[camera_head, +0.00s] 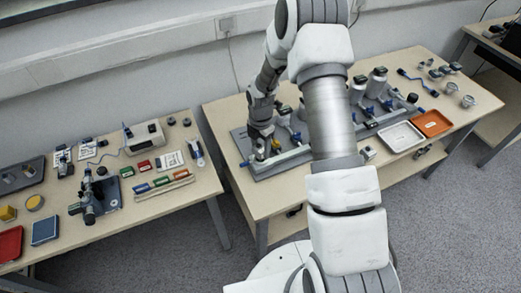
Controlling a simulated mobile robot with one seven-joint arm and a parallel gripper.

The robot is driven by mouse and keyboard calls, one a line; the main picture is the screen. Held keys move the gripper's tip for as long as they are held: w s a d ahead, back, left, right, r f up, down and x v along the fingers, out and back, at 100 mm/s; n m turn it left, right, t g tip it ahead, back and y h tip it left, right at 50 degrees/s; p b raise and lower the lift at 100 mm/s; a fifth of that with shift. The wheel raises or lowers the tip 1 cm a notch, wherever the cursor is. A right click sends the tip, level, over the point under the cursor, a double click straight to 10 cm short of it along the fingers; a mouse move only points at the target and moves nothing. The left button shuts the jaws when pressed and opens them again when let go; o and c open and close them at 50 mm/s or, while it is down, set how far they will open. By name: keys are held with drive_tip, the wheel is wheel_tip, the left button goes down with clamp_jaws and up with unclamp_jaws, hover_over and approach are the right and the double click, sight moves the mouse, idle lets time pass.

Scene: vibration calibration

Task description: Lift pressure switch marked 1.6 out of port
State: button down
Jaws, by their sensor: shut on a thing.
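My gripper (263,150) points down at the left end of the grey rig plate (262,170) on the right-hand table. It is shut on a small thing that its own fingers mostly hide. The thing is at the place of the pressure switch, but no 1.6 marking can be read. I cannot tell whether it is seated in its port or raised from it. A pale bar or manifold (292,159) runs along the plate beside the gripper, with a small green spot (276,144) close to the fingers. Blue-handled valves (296,136) stand just right of it.
Grey canisters (376,82) stand behind my arm on the same table (463,117). A white tray (401,138) and an orange tray (432,123) lie at right. A left table (190,200) holds a microscope (90,196), boxes and cards. A gap separates the tables.

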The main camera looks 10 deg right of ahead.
sight(261, 147)
wheel_tip(261, 147, up, 3)
drive_tip(key=shift+r, duration=0.1)
drive_tip(key=s+d+r+p, duration=0.3)
drive_tip(key=s+d+r, duration=0.1)
drive_tip(key=d+r, duration=0.6)
drive_tip(key=shift+s+d+r, duration=0.3)
drive_tip(key=shift+s+d, duration=0.05)
